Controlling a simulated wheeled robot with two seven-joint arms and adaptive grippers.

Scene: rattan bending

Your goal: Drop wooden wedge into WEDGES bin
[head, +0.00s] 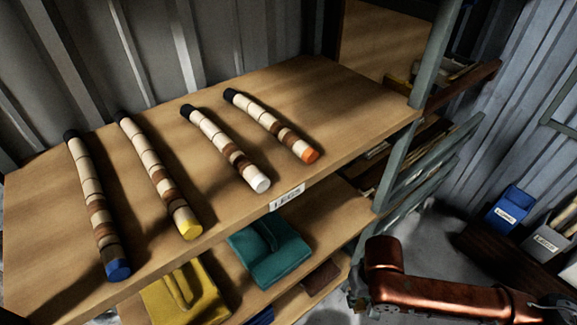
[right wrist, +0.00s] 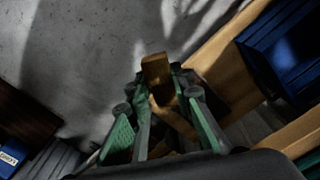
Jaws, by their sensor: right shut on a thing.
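A wooden wedge (right wrist: 155,69) shows in the right wrist view as a small tan block between the fingertips of my right gripper (right wrist: 158,92). The gripper is shut on it, above a grey concrete floor. In the head view the right gripper (head: 357,287) is small and dark beside the lower shelf, and I cannot make out the wedge there. A blue bin (head: 508,213) and a grey bin (head: 548,243) with white labels stand at the right. Their labels are too small to read, so I cannot tell which is WEDGES. My left gripper is out of view.
Several banded rattan poles (head: 152,170) lie on the wooden top shelf (head: 325,95), labelled LEGS. A teal folded item (head: 268,250) and a yellow one (head: 185,295) lie on the shelf below. Green-grey rack rails (head: 430,160) stand between shelf and bins. Bare floor (head: 425,215) lies between.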

